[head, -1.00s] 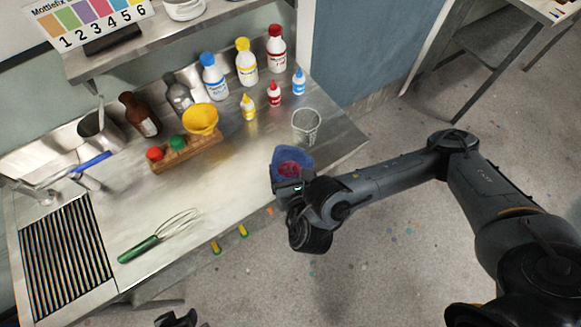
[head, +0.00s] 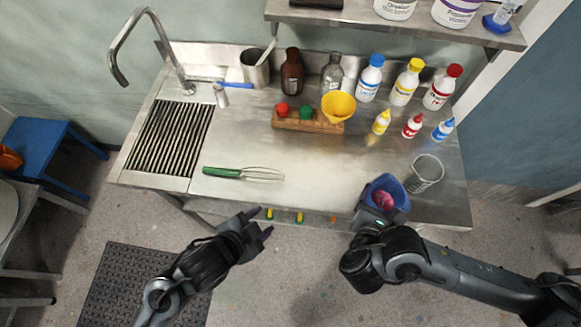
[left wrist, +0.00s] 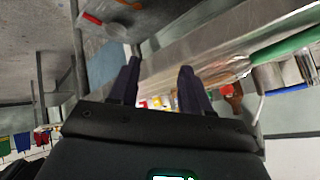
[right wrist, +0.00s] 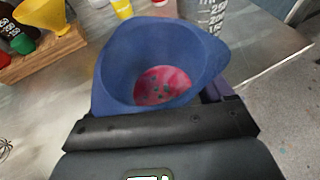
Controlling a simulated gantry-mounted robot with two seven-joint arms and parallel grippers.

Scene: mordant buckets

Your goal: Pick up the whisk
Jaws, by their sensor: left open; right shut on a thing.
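The whisk lies on the steel counter in the head view, its green handle (head: 222,172) to the left and its wire loops (head: 264,174) to the right. My left gripper (head: 262,228) is open and empty, in front of the counter's front edge and apart from the whisk. In the left wrist view the two fingers (left wrist: 160,88) stand apart, with the green handle (left wrist: 285,44) at the upper right. My right gripper (head: 373,222) is shut on a blue bucket (head: 398,186) with pinkish-red contents at the counter's front right. The right wrist view shows the blue bucket (right wrist: 112,62) close up.
A clear beaker (head: 427,172) stands right of the blue bucket. A wooden rack (head: 290,124) with a yellow funnel (head: 338,106) and several bottles stand behind. A slatted drainer (head: 170,138) is left of the whisk. Counter around the whisk is clear.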

